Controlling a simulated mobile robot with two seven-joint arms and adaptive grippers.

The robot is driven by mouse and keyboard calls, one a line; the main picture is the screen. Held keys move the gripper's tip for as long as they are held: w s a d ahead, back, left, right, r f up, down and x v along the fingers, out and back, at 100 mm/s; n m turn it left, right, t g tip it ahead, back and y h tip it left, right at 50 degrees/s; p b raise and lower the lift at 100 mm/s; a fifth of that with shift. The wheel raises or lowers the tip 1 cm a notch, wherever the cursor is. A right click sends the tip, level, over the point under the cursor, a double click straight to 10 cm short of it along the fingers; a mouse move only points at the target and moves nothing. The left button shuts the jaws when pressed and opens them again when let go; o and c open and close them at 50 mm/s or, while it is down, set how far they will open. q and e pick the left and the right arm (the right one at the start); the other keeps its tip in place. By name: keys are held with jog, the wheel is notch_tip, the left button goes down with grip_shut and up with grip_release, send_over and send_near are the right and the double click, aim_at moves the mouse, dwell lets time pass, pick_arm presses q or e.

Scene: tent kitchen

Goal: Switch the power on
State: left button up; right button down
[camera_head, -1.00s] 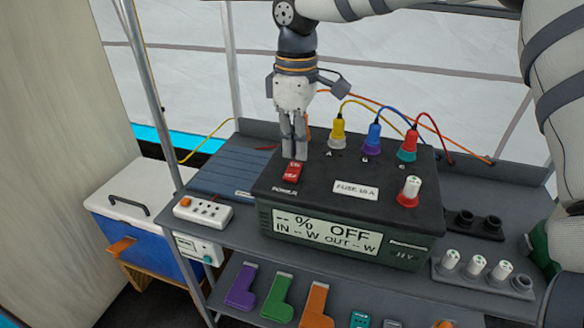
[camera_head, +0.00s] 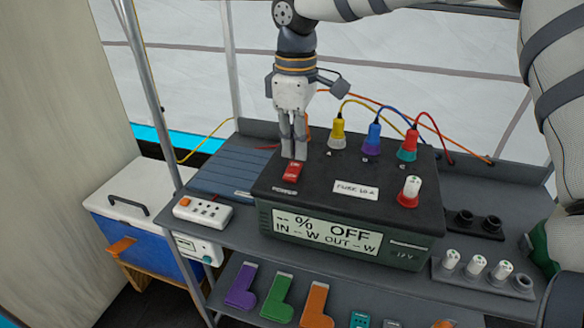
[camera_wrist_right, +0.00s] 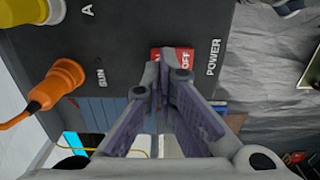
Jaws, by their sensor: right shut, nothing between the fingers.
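The black power box (camera_head: 330,165) stands on the grey shelf, and its front display (camera_head: 325,235) reads "-- % OFF, IN -- W, OUT -- W". The red power switch (camera_head: 292,172) is on its top at the near left, by the "POWER" label. Whether the fingertips touch the switch I cannot tell. In the right wrist view the fingers (camera_wrist_right: 165,75) partly cover the switch. My left gripper is not in view.
Yellow, blue and red plugs (camera_head: 372,137) with cables stand on the box's far side. A white-and-red fuse (camera_head: 410,190) is at its right. A power strip (camera_head: 203,212) lies left of the box. Spare fuses (camera_head: 478,266) sit in a rack at right.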

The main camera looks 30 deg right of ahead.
aim_at(295, 165)
jog(key=shift+f, duration=1.15)
dwell(0.6)
notch_tip(295, 165, up, 5)
jog(key=shift+r+p, duration=0.1)
jog(key=shift+p, duration=0.45)
jog(key=shift+r, duration=0.95)
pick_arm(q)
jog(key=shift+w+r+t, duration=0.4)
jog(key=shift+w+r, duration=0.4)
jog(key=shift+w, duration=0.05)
